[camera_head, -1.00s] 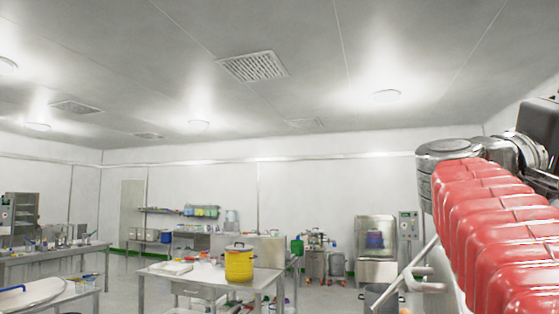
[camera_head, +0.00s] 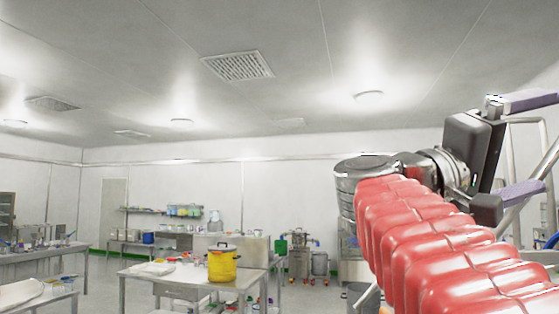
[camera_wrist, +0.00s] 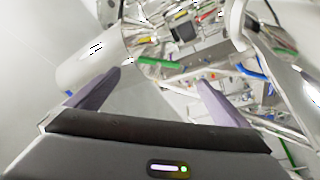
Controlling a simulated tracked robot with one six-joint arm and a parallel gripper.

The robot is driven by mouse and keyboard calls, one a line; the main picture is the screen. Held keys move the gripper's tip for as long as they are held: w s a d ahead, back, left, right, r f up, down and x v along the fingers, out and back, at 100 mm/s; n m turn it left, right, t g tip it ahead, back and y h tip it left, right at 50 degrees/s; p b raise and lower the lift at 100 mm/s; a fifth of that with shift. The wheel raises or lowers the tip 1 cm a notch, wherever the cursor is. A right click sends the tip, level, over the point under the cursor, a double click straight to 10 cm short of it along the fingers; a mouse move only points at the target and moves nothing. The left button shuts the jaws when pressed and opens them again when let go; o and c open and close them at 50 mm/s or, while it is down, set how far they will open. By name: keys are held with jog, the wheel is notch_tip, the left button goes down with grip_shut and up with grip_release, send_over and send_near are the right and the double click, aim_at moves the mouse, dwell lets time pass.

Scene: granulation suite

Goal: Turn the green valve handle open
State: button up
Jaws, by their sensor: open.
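A green bar (camera_wrist: 160,63), which looks like the green valve handle, shows in the wrist view beside a large pale cylinder. It lies just beyond the gap between my fingertips, and I cannot tell its distance. My gripper (camera_wrist: 159,77) is open, with a purple finger on each side and nothing held. In the head view my gripper (camera_head: 550,141) is at the right edge, raised, with fingers pointing right. I cannot make out the green handle in the head view.
The pale cylinder (camera_wrist: 92,60) is close to my left finger in the wrist view. A blue handle (camera_wrist: 252,72) is right of the green bar. In the head view, metal tubing (camera_head: 540,165) stands near my gripper. A table (camera_head: 140,285) bears a yellow pot (camera_head: 222,265).

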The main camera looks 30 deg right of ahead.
jog(key=shift+w+a+r, duration=0.15)
jog(key=shift+w+a, duration=0.05)
jog(key=shift+w, duration=0.1)
jog(key=shift+d, duration=0.15)
dwell(0.4)
jog(key=x, duration=1.3)
jog(key=shift+s+d, duration=0.2)
jog(key=shift+r, duration=0.15)
jog(key=shift+c, duration=0.5)
jog(key=c, duration=0.8)
